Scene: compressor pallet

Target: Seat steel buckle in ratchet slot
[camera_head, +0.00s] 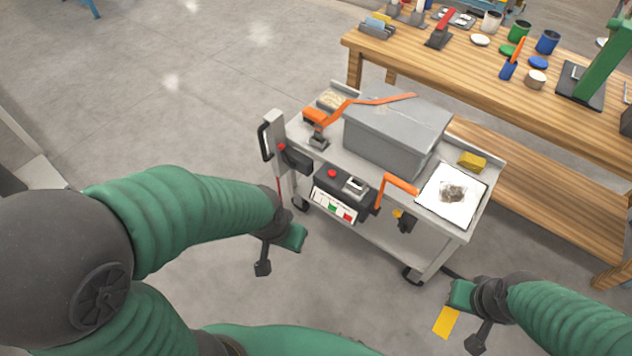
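A grey cart (452,228) carries a grey box (385,140). An orange strap (352,103) runs over the box top to an orange-and-grey fitting (318,138) at the box's left. A second orange strap piece (400,184) bends over the cart's front edge and hangs down. A dark unit (345,190) on the front edge has a red button and a small silver slot-like part (355,186). I cannot tell which small part is the steel buckle. My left gripper (279,251) is open and empty, left of the cart front.
A white sheet or tray with a dark patch (470,195) and a yellow block (472,161) lie on the cart's right end. An upright post with a handle (275,140) stands at its left. A wooden workbench (480,70) is behind. The left floor is clear.

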